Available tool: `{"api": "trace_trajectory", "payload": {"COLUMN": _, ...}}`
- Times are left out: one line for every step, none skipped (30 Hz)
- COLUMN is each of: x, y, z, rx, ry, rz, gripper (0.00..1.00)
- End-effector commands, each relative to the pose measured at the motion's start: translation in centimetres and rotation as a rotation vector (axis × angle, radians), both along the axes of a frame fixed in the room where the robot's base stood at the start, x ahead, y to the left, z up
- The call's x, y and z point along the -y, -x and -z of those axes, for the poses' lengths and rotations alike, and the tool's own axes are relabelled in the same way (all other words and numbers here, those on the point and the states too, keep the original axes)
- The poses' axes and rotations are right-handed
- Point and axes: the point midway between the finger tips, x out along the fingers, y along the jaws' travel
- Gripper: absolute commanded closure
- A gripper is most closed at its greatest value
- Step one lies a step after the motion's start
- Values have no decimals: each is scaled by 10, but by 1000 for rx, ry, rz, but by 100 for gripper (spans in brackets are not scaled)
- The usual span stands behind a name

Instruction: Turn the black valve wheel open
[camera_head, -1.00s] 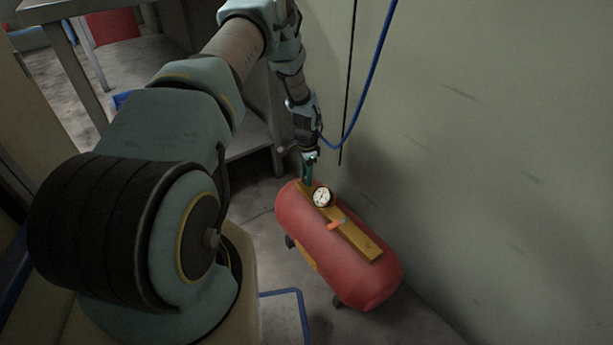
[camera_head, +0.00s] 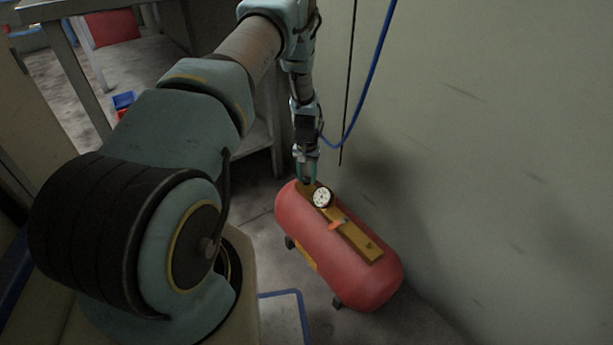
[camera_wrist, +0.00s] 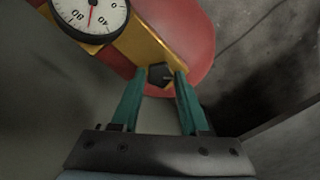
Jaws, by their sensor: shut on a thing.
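The black valve wheel (camera_wrist: 160,76) is a small dark knob on the yellow top plate of the red tank, clearest in the wrist view. My gripper (camera_wrist: 160,82) has its two green fingers on either side of the wheel, shut on it. In the head view my gripper (camera_head: 307,178) reaches down to the far end of the yellow plate (camera_head: 358,240), and the wheel is hidden there. The red tank (camera_head: 310,235) lies on its side on short feet. A round white gauge (camera_head: 322,197) stands beside my gripper, and it also shows in the wrist view (camera_wrist: 90,14).
An orange lever (camera_head: 338,224) sits midway along the plate. A wall (camera_head: 480,150) stands close on the right, with a blue hose (camera_head: 372,80) hanging down. A metal table stands behind. The floor (camera_head: 310,290) left of the tank is mostly clear.

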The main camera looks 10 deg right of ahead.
Motion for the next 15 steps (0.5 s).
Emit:
{"api": "trace_trajectory", "payload": {"x": 1, "y": 0, "z": 0, "rx": 1, "ry": 0, "rz": -38, "gripper": 100}}
{"api": "trace_trajectory", "payload": {"x": 1, "y": 0, "z": 0, "rx": 1, "ry": 0, "rz": -64, "gripper": 100}}
{"api": "trace_trajectory", "payload": {"x": 1, "y": 0, "z": 0, "rx": 1, "ry": 0, "rz": -95, "gripper": 100}}
{"api": "trace_trajectory", "payload": {"x": 1, "y": 0, "z": 0, "rx": 1, "ry": 0, "rz": -119, "gripper": 100}}
{"api": "trace_trajectory", "payload": {"x": 1, "y": 0, "z": 0, "rx": 1, "ry": 0, "rz": -141, "gripper": 100}}
{"api": "trace_trajectory", "payload": {"x": 1, "y": 0, "z": 0, "rx": 1, "ry": 0, "rz": -168, "gripper": 100}}
{"api": "trace_trajectory", "payload": {"x": 1, "y": 0, "z": 0, "rx": 1, "ry": 0, "rz": -188, "gripper": 100}}
{"api": "trace_trajectory", "payload": {"x": 1, "y": 0, "z": 0, "rx": 1, "ry": 0, "rz": -207, "gripper": 100}}
{"api": "trace_trajectory", "payload": {"x": 1, "y": 0, "z": 0, "rx": 1, "ry": 0, "rz": -230, "gripper": 100}}
{"api": "trace_trajectory", "payload": {"x": 1, "y": 0, "z": 0, "rx": 1, "ry": 0, "rz": -246, "gripper": 100}}
{"api": "trace_trajectory", "payload": {"x": 1, "y": 0, "z": 0, "rx": 1, "ry": 0, "rz": -261, "gripper": 100}}
{"api": "trace_trajectory", "payload": {"x": 1, "y": 0, "z": 0, "rx": 1, "ry": 0, "rz": -281, "gripper": 100}}
{"api": "trace_trajectory", "payload": {"x": 1, "y": 0, "z": 0, "rx": 1, "ry": 0, "rz": -293, "gripper": 100}}
{"api": "trace_trajectory", "payload": {"x": 1, "y": 0, "z": 0, "rx": 1, "ry": 0, "rz": -304, "gripper": 100}}
{"api": "trace_trajectory", "payload": {"x": 1, "y": 0, "z": 0, "rx": 1, "ry": 0, "rz": -317, "gripper": 100}}
